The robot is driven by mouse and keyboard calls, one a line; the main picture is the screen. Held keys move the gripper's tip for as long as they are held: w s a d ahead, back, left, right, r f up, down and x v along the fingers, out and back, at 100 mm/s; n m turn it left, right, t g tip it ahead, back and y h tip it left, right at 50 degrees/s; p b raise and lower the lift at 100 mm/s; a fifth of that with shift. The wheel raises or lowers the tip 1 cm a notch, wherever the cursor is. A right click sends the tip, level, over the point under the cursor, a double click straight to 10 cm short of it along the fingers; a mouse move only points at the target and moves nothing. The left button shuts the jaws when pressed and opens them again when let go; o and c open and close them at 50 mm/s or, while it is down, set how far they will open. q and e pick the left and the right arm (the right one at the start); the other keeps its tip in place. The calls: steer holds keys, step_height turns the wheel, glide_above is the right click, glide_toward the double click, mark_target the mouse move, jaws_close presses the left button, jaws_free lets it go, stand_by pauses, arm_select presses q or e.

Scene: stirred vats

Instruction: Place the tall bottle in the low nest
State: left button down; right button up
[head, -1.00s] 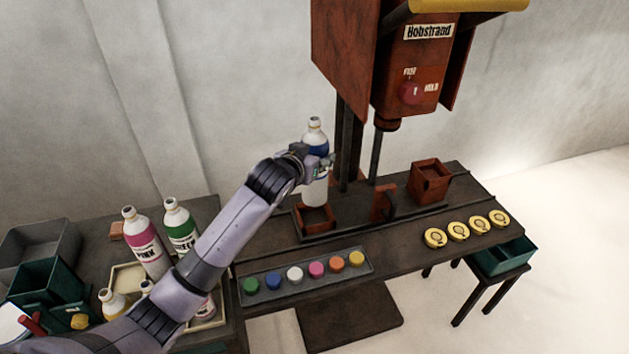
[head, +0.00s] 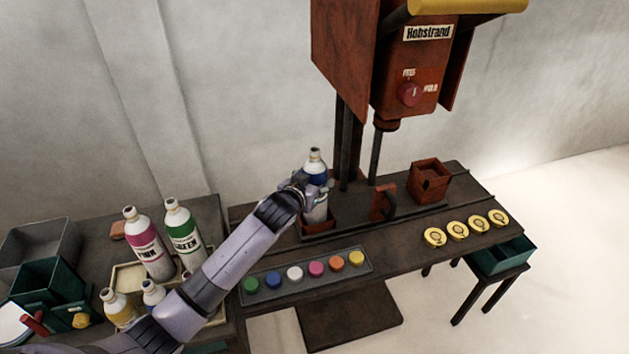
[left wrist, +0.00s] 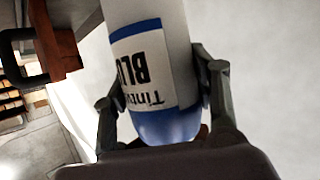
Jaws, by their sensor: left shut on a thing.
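The tall bottle (head: 316,165) is white with a blue band and a label reading "BLU" in the left wrist view (left wrist: 152,65). My left gripper (head: 316,187) is shut on it, one finger on each side. The bottle stands about upright over the low nest (head: 321,228), a short rust-red open box at the left end of the machine's base. Its foot appears to be within the nest's rim; I cannot tell whether it touches the floor of the nest. My right gripper is not in view.
A taller red nest (head: 430,182) and a red bracket (head: 383,203) stand to the right on the base. The rusty mixer head (head: 415,75) hangs above. A tray of coloured caps (head: 305,278) lies in front. Other bottles (head: 147,245) stand at left.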

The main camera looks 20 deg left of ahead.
arm_select(q)
steer(key=c, duration=0.6)
jaws_free()
steer(key=shift+f, duration=0.1)
steer(key=shift+s+r, duration=0.1)
steer(key=shift+r, duration=0.1)
steer(key=b+v, duration=0.1)
steer(key=v, duration=1.1)
